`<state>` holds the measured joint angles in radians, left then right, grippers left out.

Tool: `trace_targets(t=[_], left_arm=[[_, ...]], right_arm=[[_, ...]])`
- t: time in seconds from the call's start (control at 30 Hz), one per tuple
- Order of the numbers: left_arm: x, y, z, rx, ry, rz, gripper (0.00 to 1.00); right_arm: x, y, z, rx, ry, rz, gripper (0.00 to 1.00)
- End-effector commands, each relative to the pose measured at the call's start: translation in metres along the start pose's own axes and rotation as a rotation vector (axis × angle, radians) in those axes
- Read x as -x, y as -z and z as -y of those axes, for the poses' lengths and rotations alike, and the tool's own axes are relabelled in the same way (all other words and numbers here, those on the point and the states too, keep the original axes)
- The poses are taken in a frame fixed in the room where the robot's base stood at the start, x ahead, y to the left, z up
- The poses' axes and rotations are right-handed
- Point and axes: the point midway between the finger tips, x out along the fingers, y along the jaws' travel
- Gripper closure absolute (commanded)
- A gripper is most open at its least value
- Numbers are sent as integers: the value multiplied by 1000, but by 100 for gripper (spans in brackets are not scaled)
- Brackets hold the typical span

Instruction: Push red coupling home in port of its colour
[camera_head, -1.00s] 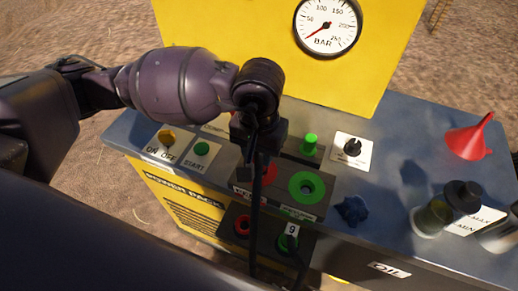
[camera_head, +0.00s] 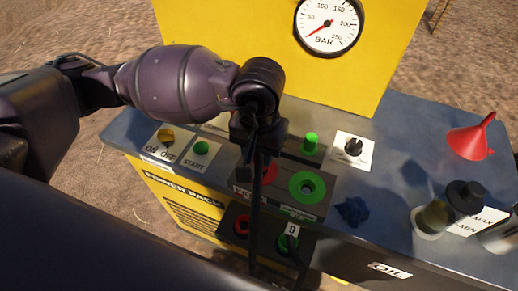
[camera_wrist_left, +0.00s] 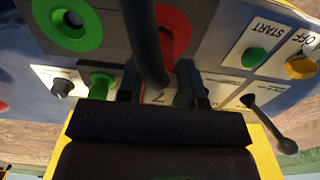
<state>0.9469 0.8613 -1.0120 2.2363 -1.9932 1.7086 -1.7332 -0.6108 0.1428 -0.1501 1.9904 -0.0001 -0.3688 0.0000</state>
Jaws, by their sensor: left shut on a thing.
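The red port (camera_head: 270,173) is a red ring on the dark block on top of the power pack, partly hidden behind my left gripper (camera_head: 257,142). It also shows in the left wrist view (camera_wrist_left: 177,28), partly covered by a black hose (camera_wrist_left: 146,45). My left gripper is just above and behind the red port, shut on a coupling that the fingers and hose hide. The hose (camera_head: 257,215) hangs from the gripper down past the block's front. I cannot tell how far the coupling sits in the port. My right gripper is not in view.
The green port (camera_head: 307,187) is right of the red one, with a green knob (camera_head: 311,142) behind. A blue knob (camera_head: 352,211), red funnel (camera_head: 470,137) and black-capped filler (camera_head: 464,196) stand right.

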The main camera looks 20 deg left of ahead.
Motion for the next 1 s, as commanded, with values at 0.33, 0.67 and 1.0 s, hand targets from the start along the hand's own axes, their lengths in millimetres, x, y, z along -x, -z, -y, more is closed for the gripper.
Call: trace_targets(t=[0.33, 0.67, 1.0], left_arm=[[-1, 0, 0, 0, 0, 2, 98], [-2, 0, 0, 0, 0, 2, 98], [-3, 0, 0, 0, 0, 2, 98]], right_arm=[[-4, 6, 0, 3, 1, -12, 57], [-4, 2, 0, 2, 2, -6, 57], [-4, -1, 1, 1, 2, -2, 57]])
